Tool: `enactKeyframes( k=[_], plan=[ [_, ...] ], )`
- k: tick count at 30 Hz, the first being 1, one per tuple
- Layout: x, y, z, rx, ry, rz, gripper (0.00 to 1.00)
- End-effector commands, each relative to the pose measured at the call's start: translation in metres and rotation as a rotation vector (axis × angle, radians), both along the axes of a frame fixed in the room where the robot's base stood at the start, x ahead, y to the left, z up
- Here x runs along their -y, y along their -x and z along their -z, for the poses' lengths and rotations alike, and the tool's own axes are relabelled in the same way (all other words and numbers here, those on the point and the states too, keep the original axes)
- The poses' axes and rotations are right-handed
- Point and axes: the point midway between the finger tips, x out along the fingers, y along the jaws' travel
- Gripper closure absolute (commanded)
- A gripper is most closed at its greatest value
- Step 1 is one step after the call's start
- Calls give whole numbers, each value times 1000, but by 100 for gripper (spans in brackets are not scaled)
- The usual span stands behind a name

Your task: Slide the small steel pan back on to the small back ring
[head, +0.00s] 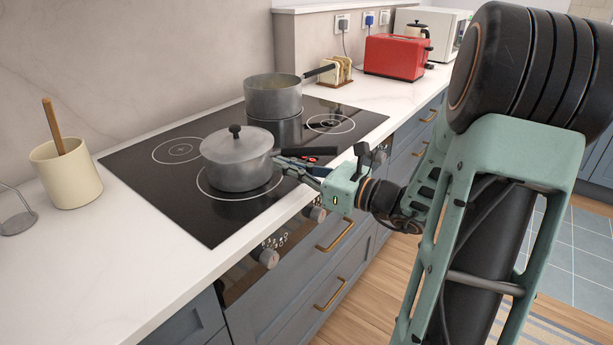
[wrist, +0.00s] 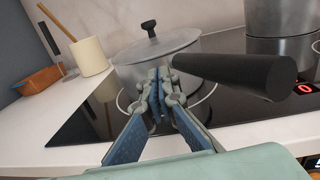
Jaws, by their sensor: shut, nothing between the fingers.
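The steel pan (head: 237,165) with a lid and black knob stands upright on the large front left ring (head: 203,190). Its black handle (head: 310,151) points right, over the hob. The small back ring (head: 178,150) lies bare behind the pan, towards the wall. My gripper (head: 281,164) is shut and empty, low at the pan's right side beside the handle. In the wrist view, its fingertips (wrist: 160,76) are in front of the pan's wall (wrist: 135,78), with the handle (wrist: 240,70) to their right. I cannot tell whether they touch the pan.
A second, open steel pan (head: 273,97) stands on the back right of the hob (head: 215,222), its handle pointing right. The front right ring (head: 330,124) is bare. A cream utensil pot (head: 66,174) stands left of the hob. A red toaster (head: 396,57) stands beyond it.

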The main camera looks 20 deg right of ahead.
Motion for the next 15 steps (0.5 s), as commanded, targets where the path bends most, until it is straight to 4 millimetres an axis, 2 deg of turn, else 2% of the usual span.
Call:
enactKeyframes(
  k=[6,15],
  plan=[
    [-11,-15,1,0,0,0,100],
    [-12,-17,0,0,0,0,100]
  ],
)
